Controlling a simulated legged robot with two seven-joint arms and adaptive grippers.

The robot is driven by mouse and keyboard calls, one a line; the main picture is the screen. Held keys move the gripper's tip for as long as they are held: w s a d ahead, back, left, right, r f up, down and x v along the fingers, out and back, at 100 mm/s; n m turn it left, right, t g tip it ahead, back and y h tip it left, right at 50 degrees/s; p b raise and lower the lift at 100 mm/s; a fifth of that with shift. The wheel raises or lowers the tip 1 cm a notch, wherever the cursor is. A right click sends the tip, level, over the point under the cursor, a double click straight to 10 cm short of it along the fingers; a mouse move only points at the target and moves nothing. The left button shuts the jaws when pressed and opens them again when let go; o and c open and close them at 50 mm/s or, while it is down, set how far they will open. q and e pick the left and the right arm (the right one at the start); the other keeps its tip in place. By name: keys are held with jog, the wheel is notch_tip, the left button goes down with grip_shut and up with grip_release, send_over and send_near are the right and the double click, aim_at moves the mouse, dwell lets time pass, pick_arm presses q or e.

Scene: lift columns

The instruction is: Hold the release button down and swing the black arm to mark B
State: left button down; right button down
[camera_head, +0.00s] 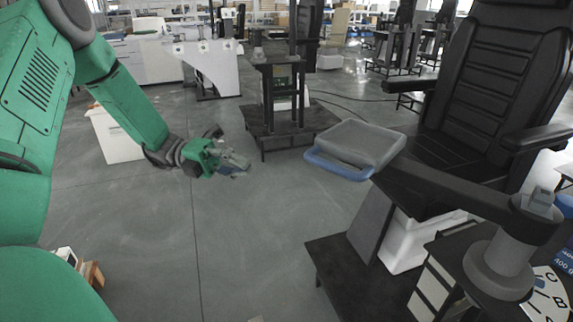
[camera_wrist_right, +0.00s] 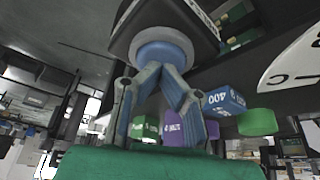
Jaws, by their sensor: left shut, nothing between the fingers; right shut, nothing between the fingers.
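The black arm (camera_head: 462,190) runs from a grey tray with a blue handle (camera_head: 338,165) to a pivot on a grey post (camera_head: 498,262). A small grey block (camera_head: 541,203) sits on top of its pivot end; I cannot tell if it is the release button. A white dial (camera_head: 548,298) lies beside the post, with C and B readable; part of it shows in the right wrist view (camera_wrist_right: 292,62). My left gripper (camera_head: 236,166) is shut and empty over the floor, away from the arm. My right gripper (camera_wrist_right: 161,75) is shut and empty, near a round grey-blue part (camera_wrist_right: 160,48).
A black chair (camera_head: 500,90) stands behind the arm. A blue box (camera_wrist_right: 224,100), a purple item (camera_wrist_right: 184,132) and a green cylinder (camera_wrist_right: 258,122) are near my right gripper. A dark stand (camera_head: 283,105) is at the back. The floor centre is clear.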

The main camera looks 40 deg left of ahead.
dwell(0.4)
notch_tip(320, 180, up, 7)
jog(key=p, duration=0.6)
dwell(0.3)
